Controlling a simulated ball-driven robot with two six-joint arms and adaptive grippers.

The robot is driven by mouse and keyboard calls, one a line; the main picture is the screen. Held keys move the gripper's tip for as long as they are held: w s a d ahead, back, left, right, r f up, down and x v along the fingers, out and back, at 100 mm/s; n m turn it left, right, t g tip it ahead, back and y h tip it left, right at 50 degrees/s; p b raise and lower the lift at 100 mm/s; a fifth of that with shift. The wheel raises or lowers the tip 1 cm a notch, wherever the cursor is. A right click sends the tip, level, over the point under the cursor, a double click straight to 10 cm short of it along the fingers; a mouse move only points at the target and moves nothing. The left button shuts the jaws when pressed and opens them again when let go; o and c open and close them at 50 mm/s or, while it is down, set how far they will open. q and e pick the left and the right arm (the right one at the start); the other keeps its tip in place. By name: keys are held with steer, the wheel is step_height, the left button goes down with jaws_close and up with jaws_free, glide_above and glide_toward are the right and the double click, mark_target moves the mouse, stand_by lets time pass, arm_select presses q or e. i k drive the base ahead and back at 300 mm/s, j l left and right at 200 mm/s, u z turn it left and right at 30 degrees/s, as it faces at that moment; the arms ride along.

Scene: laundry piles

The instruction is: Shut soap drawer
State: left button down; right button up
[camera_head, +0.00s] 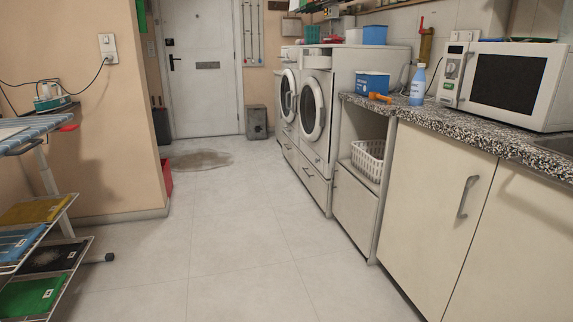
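Two white front-loading machines stand side by side against the right wall, a nearer one (341,95) and a farther one (288,118). Both have round doors, the nearer door (313,106) and the farther door (288,95), seen at a slant. White parts show at the top front of the machines, where a soap drawer could be. Neither of my grippers is in view.
A tiled floor (235,235) runs clear to the white door (202,75), with a dark patch (200,160) near it. The speckled counter (480,132) and cabinets line the right; a laundry basket (367,158) sits below.

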mark_target(298, 62)
steer(key=i+j, duration=0.1)
steer(key=i, duration=2.25)
